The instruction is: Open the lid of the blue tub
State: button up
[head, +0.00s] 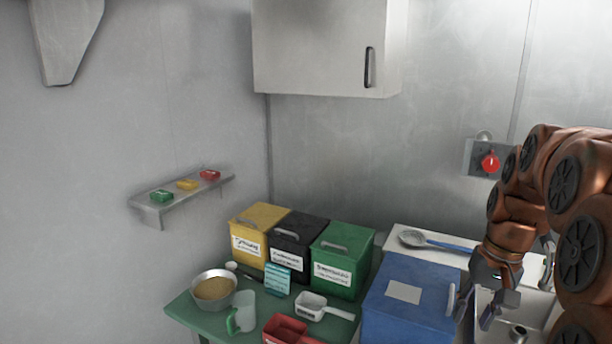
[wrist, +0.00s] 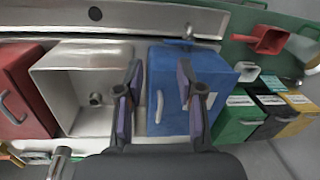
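The blue tub (head: 402,318) stands at the lower right in the head view, with its lid down. A pale label (head: 404,292) lies on its blue top, and a grey handle (head: 451,300) is at its right edge. In the wrist view the blue tub (wrist: 215,62) fills the middle right, with its handle (wrist: 159,106) showing between my fingers. My gripper (head: 486,308) is open and empty, just right of the handle in the head view. In the wrist view my gripper (wrist: 160,70) has its fingers spread apart; whether either touches the tub cannot be told.
Yellow (head: 258,225), black (head: 297,238) and green (head: 343,250) tubs stand left of the blue one. A metal sink (wrist: 85,80) and a red tub (wrist: 25,88) lie on its other side. A bowl (head: 213,290) and scoops (head: 311,305) crowd the green table (head: 180,308).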

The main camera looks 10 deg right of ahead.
jog(key=s+a+f+n+g+b, duration=0.1)
jog(key=s+a+f+n+b, duration=0.1)
jog(key=s+a+f, duration=0.5)
jog(key=s+a+f+n+g+h+b, duration=0.1)
jog(key=s+a+f+n+b, duration=0.2)
jog(key=s+a+f, duration=0.4)
jog(key=s+a+n, duration=0.1)
jog(key=s+a, duration=0.2)
jog(key=a, duration=0.3)
jog(key=shift+a+f, duration=0.2)
jog(key=shift+a, duration=0.2)
